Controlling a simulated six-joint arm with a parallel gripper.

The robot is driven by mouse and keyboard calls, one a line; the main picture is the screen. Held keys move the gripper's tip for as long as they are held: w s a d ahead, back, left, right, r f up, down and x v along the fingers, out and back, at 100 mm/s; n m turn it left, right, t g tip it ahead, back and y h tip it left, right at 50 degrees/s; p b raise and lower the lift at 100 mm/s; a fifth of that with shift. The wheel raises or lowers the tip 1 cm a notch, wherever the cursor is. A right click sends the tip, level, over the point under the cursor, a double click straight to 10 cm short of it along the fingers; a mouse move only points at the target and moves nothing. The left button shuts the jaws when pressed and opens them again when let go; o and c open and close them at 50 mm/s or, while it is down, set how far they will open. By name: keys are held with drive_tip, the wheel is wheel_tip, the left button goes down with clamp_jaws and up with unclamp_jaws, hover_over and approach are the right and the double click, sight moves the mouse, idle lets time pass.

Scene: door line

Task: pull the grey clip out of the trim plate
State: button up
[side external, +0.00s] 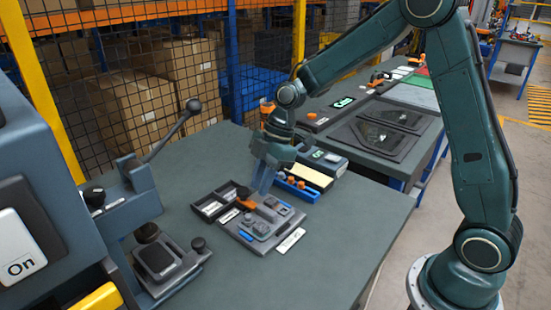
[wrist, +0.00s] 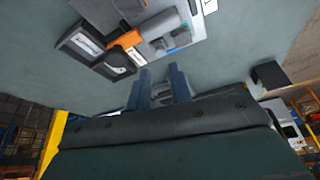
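The trim plate (side external: 235,229) is a flat grey panel lying on the green-grey table, with several small grey parts, blue pieces and an orange piece on it. It also shows at the top of the wrist view (wrist: 205,32). Several grey parts stand on it, and I cannot tell which one is the clip. My gripper (side external: 264,190) points down at the plate's back edge, seemingly above it. In the wrist view, the two blue-grey fingers (wrist: 161,73) are apart, with bare table showing between their tips. Nothing is visibly held.
A black divided tray (side external: 212,206) lies left of the plate. A blue bin with orange pieces (side external: 297,190) stands behind it. A white label strip (side external: 291,240) lies to its right. A lever press (side external: 160,205) stands at left. The table's front right is clear.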

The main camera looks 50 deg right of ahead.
sight(246, 216)
drive_tip(key=shift+x, duration=3.85)
clamp_jaws()
drive_tip(key=shift+c, duration=1.5)
unclamp_jaws()
clamp_jaws()
drive_tip(key=shift+r, duration=0.95)
drive_tip(key=shift+r, duration=2.8)
